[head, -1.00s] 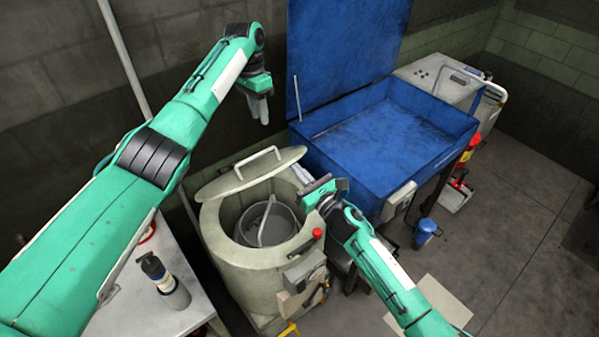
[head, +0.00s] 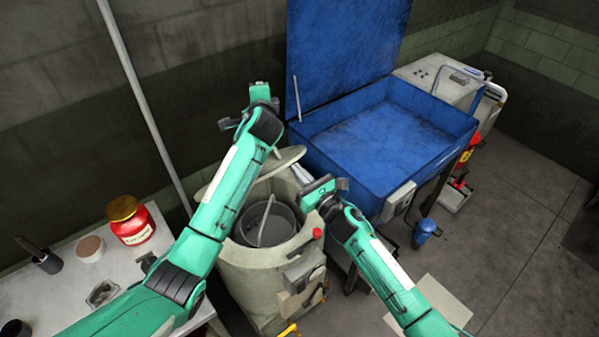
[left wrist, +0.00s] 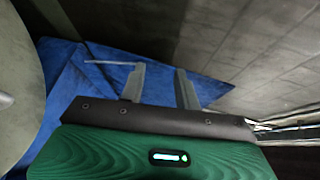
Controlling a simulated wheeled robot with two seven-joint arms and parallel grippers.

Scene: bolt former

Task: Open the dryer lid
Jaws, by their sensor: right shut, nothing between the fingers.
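The dryer (head: 262,275) is a cream round tub with a grey basket (head: 278,222) inside. Its lid (head: 287,157) stands raised and tilted at the tub's back, and the opening is uncovered. My left arm hides the lid's handle and left part. My left gripper is beyond the wrist, behind the lid in the head view; its fingers (left wrist: 158,86) are apart and empty in the left wrist view. A pale curved surface, probably the lid (left wrist: 15,85), lies at that view's left edge. My right gripper (head: 300,174) is shut and empty beside the tub's right rim.
A blue open-topped bin with a raised lid (head: 375,125) stands right of the dryer. A table (head: 60,285) at left holds a red jar (head: 130,220) and several small containers. A pale pipe (head: 140,95) runs along the wall. The floor at right is mostly clear.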

